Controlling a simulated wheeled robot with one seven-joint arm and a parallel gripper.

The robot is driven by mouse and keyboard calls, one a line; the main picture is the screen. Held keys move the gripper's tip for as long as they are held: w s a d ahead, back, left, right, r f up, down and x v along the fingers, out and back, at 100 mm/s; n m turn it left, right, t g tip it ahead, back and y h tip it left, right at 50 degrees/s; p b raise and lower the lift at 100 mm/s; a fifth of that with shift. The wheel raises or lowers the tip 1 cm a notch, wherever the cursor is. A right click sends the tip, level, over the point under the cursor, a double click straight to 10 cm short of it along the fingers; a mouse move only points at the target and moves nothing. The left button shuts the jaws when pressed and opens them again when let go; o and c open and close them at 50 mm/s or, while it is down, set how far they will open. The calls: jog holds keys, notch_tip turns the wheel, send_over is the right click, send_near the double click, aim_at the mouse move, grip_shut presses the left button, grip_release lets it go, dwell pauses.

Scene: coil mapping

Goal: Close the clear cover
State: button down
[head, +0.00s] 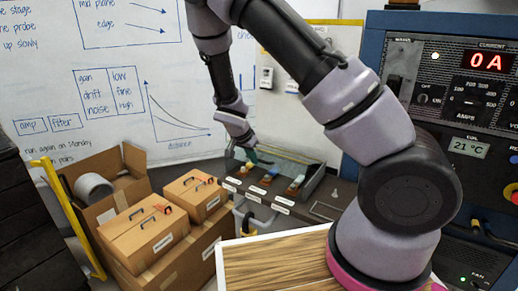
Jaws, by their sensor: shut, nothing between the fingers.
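I cannot make out a clear cover with certainty. My gripper (251,150) is small and far off at the end of my arm. It points down at the back left of a dark grey bench unit (328,200), whose open bay holds small coloured pieces and white labels. The fingers look shut and hold nothing that I can see. A teal piece (262,160) lies just beside the fingertips; I cannot tell whether they touch.
A blue instrument cabinet (372,47) with a red display stands at the right. Cardboard boxes (145,240) and a yellow rail (70,215) are at the lower left. A wood-topped surface (275,262) is in front. A whiteboard (190,70) stands behind.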

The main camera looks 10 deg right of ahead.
notch_tip(320, 180, down, 8)
jog(key=s+a+t+h, duration=0.1)
jog(key=t+h, duration=0.3)
jog(key=shift+r, duration=0.15)
jog(key=shift+a, duration=0.1)
dwell(1.4)
